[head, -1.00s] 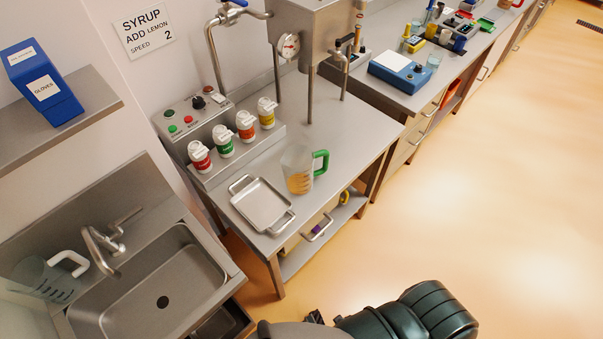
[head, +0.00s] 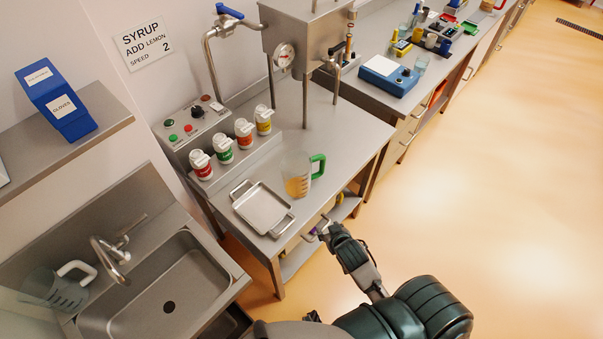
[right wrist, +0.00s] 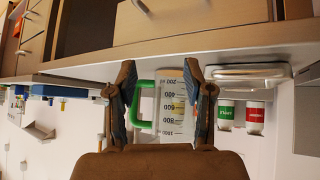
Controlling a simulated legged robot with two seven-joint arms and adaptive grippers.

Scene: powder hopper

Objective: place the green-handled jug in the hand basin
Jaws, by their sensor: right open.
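The green-handled jug (head: 298,176) stands upright on the steel bench, with amber contents low inside and its green handle to the right. In the right wrist view the jug (right wrist: 176,108) shows between the open fingers, with its handle to the left. My right gripper (head: 326,230) is at the bench's front edge, short of the jug and apart from it; in the right wrist view the right gripper (right wrist: 166,75) is open and empty. The hand basin (head: 160,290) is at the lower left and looks empty. My left gripper is not in view.
A steel tray (head: 237,198) with handles lies left of the jug. Several lidded bottles (head: 222,150) stand behind it. A white-handled jug (head: 55,290) stands left of the basin, beside the tap (head: 108,250). A hopper (head: 300,35) stands over the bench's back.

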